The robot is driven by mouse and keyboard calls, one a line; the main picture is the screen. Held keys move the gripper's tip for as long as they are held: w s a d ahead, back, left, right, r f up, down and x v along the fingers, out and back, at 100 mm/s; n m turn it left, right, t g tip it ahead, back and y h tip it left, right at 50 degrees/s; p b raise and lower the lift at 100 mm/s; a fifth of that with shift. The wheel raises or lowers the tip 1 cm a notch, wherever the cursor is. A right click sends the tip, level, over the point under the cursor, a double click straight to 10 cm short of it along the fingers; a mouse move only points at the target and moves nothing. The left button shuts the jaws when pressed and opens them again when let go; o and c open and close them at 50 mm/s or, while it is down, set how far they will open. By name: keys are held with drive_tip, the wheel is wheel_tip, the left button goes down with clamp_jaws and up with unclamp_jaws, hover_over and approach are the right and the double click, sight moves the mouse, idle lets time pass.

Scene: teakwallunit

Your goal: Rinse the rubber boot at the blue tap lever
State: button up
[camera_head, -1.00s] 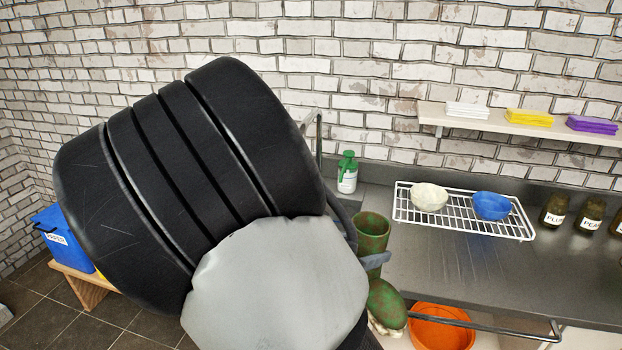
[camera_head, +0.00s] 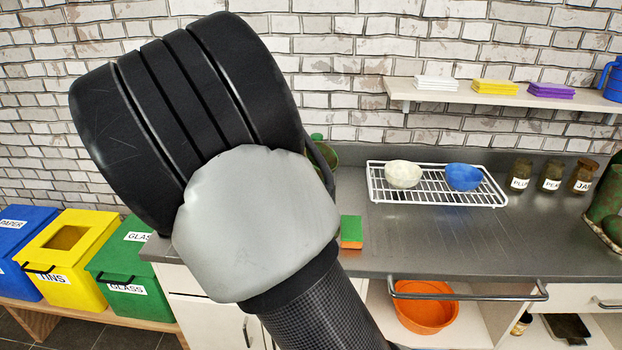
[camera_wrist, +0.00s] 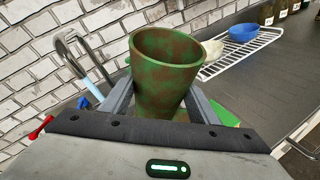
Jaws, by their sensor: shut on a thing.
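The rubber boot, green with brown mottling (camera_wrist: 165,75), is held between the two fingers of my gripper (camera_wrist: 160,105) in the wrist view. Its open top faces up toward the camera, and its foot is hidden below. In the head view my arm covers nearly all of the boot and my gripper. The blue tap lever (camera_wrist: 84,102) shows small at the left of the wrist view, near the base of a grey curved tap (camera_wrist: 78,52) and apart from the boot. A red lever (camera_wrist: 41,126) is further left. The tap is hidden in the head view.
A white rack (camera_head: 437,188) with a white bowl and a blue bowl (camera_head: 463,177) stands on the steel counter (camera_head: 430,235). A sponge (camera_head: 351,232) lies by my arm. Jars (camera_head: 550,176) stand to the right. A counter rail (camera_head: 465,295) juts out. Bins (camera_head: 75,250) are left.

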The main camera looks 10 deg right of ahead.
drive_tip(key=shift+w+a+f+p, duration=0.3)
drive_tip(key=shift+w+a, duration=0.35)
drive_tip(key=shift+w, duration=0.65)
drive_tip(key=shift+w+a+f+p, duration=0.1)
drive_tip(key=shift+w+a+p, duration=0.45)
drive_tip(key=shift+w, duration=0.7)
drive_tip(key=shift+w+a+f+p, duration=0.25)
drive_tip(key=shift+w+a, duration=0.45)
drive_tip(key=shift+w, duration=0.6)
drive_tip(key=shift+w+a+f, duration=0.2)
drive_tip(key=shift+w+a, duration=0.25)
drive_tip(key=shift+w, duration=0.4)
drive_tip(key=shift+w+a+f, duration=0.2)
drive_tip(key=shift+w+a, duration=0.2)
drive_tip(key=shift+w, duration=0.4)
drive_tip(key=shift+w+a+f, duration=0.2)
drive_tip(key=shift+w+a, duration=0.25)
drive_tip(key=shift+w, duration=0.4)
drive_tip(key=shift+d, duration=0.15)
drive_tip(key=shift+w+d, duration=0.25)
drive_tip(key=shift+d, duration=0.2)
drive_tip(key=shift+a, duration=0.1)
drive_tip(key=shift+s+a, duration=0.3)
drive_tip(key=shift+a, duration=0.2)
drive_tip(key=shift+d, duration=0.15)
